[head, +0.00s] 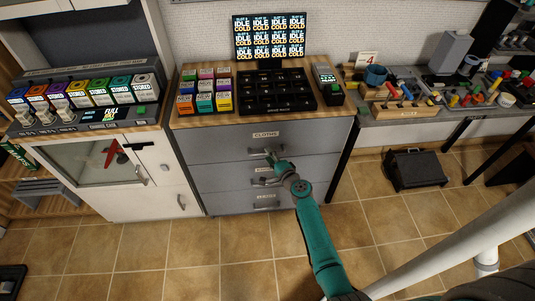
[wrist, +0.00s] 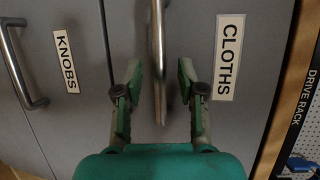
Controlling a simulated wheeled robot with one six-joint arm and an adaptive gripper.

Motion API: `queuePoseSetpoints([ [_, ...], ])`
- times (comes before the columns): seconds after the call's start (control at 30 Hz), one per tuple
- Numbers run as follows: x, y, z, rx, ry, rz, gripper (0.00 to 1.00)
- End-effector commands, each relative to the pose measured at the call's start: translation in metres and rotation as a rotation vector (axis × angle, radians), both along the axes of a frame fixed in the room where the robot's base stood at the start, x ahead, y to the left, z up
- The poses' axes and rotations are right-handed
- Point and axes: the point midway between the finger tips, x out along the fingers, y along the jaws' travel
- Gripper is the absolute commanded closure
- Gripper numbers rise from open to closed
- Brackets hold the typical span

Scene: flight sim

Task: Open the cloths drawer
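The cloths drawer (head: 225,148) is the top grey drawer of the cabinet under the wooden counter, and its front looks flush with the others. Its CLOTHS label (wrist: 228,58) reads clearly in the wrist view, which is turned sideways. The drawer's metal bar handle (wrist: 157,40) lies between the two fingers of my gripper (wrist: 160,78), lengthwise along the gap. The fingers are open, with a visible gap on each side of the bar. In the head view my gripper (head: 271,155) is in front of this drawer and partly hides its handle.
Below is the knobs drawer (head: 215,178) with its own handle (wrist: 22,70), then a third drawer (head: 230,202). A white cabinet (head: 155,185) adjoins on the left. A black stool-like box (head: 415,170) stands on the floor at right. The tiled floor in front is clear.

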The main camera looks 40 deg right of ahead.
Motion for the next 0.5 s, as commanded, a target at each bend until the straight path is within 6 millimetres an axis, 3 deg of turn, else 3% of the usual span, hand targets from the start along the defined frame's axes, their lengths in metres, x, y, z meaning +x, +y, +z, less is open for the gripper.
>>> queuePoseSetpoints([
  [0.2, 0.018, -0.004, -0.004, 0.0, 0.0, -0.001, 0.61],
  [0.5, 0.022, -0.005, -0.005, 0.0, 0.001, -0.001, 0.61],
])
